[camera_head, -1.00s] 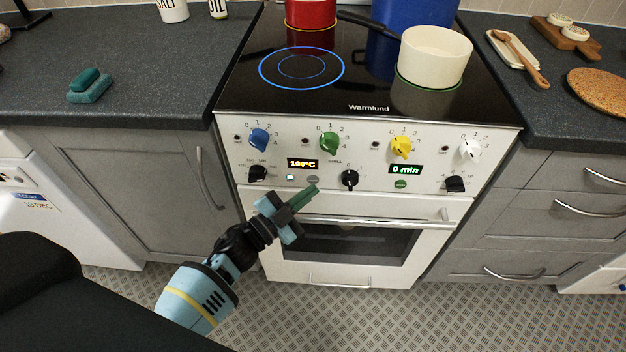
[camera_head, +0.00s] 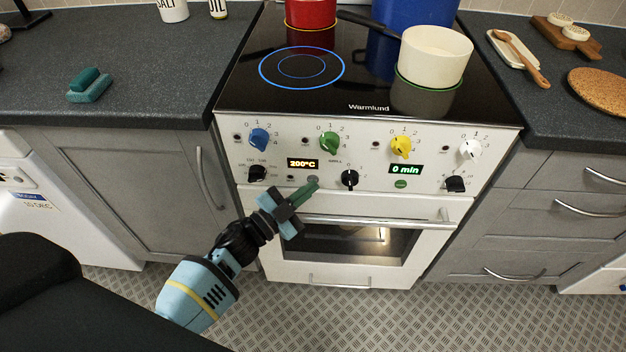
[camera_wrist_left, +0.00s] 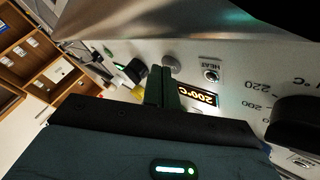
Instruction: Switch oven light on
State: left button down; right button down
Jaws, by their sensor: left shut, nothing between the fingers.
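The white oven (camera_head: 345,276) has a front panel with knobs, two displays and small buttons. Its window (camera_head: 350,243) now shows a lit lamp inside. The temperature display (camera_head: 303,163) reads 200°C; it also shows in the left wrist view (camera_wrist_left: 197,95). A grey round button (camera_head: 312,179) sits below and right of that display; in the left wrist view a grey button (camera_wrist_left: 172,63) is just beyond the fingertips. My left gripper (camera_head: 314,186) is shut and empty, its tips close to this button. I cannot tell whether they touch it. My right gripper is not in view.
The oven handle (camera_head: 378,221) runs just below the panel, near my left gripper. The black grill knob (camera_head: 349,178) is right of the fingertips. A cream pan (camera_head: 436,52) and a red pot (camera_head: 311,13) stand on the hob.

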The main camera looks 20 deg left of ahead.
pick_arm(q)
jog(key=shift+s+d+p, duration=0.15)
jog(key=shift+s+p, duration=0.15)
jog(key=shift+s, duration=0.2)
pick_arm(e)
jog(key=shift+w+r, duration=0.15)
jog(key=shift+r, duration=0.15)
pick_arm(q)
jog(key=shift+s, duration=0.1)
jog(key=s, duration=0.2)
jog(key=s+d+p, duration=0.1)
jog(key=s+p, duration=0.1)
jog(key=s, duration=0.1)
jog(key=shift+s+d, duration=0.3)
jog(key=shift+d, duration=0.05)
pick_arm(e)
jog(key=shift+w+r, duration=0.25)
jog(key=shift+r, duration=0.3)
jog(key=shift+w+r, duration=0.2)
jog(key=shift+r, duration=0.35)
